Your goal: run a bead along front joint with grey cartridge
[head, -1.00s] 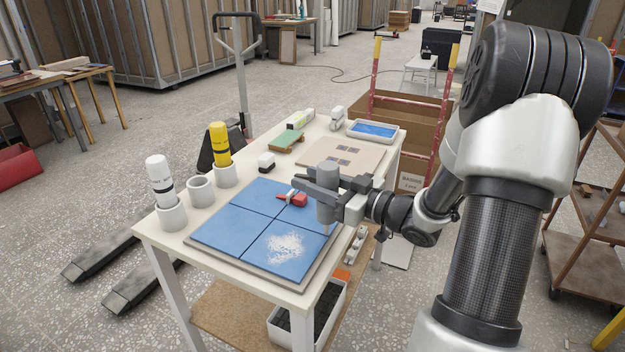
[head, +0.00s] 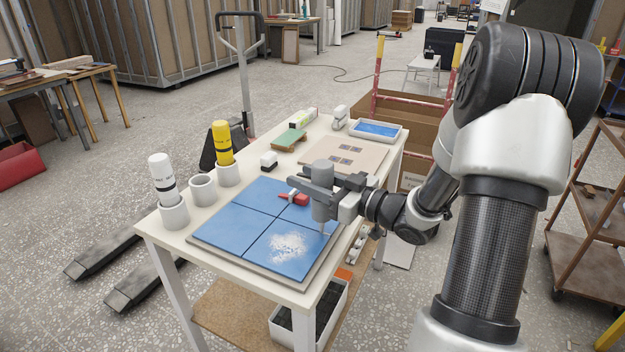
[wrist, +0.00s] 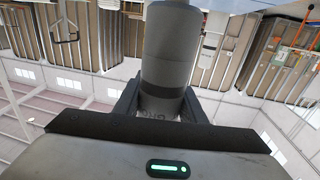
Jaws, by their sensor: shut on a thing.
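My gripper (head: 332,183) is shut on the grey cartridge (head: 322,206), which it holds upright with its nozzle down over the right edge of the blue tiled panel (head: 262,207). I cannot tell whether the nozzle tip touches the panel. In the wrist view the grey cartridge (wrist: 168,60) stands between the two dark fingers. No fresh bead is clear to see.
A white cartridge (head: 162,178) and a yellow cartridge (head: 222,142) stand in holders left of the panel, with an empty holder (head: 202,188) between them. A red tool (head: 294,199) lies on the panel near my gripper. Behind are a beige board (head: 345,155) and a tray (head: 376,130).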

